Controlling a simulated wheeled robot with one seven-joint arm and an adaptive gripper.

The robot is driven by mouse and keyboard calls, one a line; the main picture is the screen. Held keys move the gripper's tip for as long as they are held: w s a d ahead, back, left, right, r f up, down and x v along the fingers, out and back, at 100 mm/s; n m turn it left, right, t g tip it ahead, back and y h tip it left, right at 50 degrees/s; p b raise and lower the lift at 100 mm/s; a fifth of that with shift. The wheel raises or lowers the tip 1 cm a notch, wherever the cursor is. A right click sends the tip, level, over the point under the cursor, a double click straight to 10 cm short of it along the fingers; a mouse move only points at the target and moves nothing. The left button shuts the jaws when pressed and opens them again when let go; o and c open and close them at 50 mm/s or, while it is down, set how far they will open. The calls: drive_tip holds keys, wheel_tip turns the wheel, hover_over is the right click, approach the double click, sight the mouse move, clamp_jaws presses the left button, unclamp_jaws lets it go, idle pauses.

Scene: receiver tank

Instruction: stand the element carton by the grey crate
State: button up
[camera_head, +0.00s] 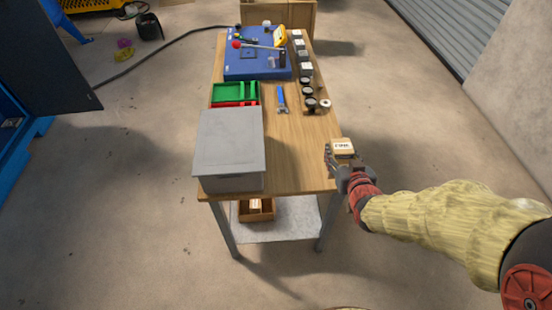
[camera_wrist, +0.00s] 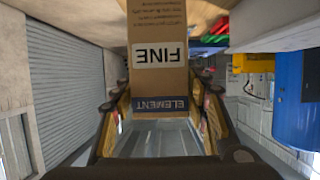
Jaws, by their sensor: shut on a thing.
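The element carton (camera_head: 343,147) is a small tan box with a white label reading FINE. In the wrist view the carton (camera_wrist: 158,80) also shows a blue ELEMENT band and appears upside down in that picture. My gripper (camera_head: 338,162) is shut on the carton, with a finger on each side of it in the wrist view (camera_wrist: 160,125). It holds the carton at the right edge of the workbench, near the front corner. The grey crate (camera_head: 230,145) stands at the bench's front left, apart from the carton and to its left.
The wooden workbench (camera_head: 298,165) has clear room between the crate and my gripper. Behind the crate are a green tray (camera_head: 235,93), a red tray, and a blue-handled tool (camera_head: 281,98). Several small parts line the right edge. A blue board (camera_head: 258,65) lies at the back.

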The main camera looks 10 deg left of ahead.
drive_tip(key=shift+a+r, duration=0.1)
drive_tip(key=shift+a, duration=0.4)
drive_tip(key=w+a+f+b, duration=0.6)
drive_tip(key=w+a+f, duration=0.1)
drive_tip(key=w+f, duration=0.4)
drive_tip(key=shift+w+a+f, duration=0.15)
drive_tip(key=shift+a+f, duration=0.05)
drive_tip(key=shift+f, duration=0.6)
drive_tip(key=shift+f, duration=0.2)
drive_tip(key=o, duration=1.3)
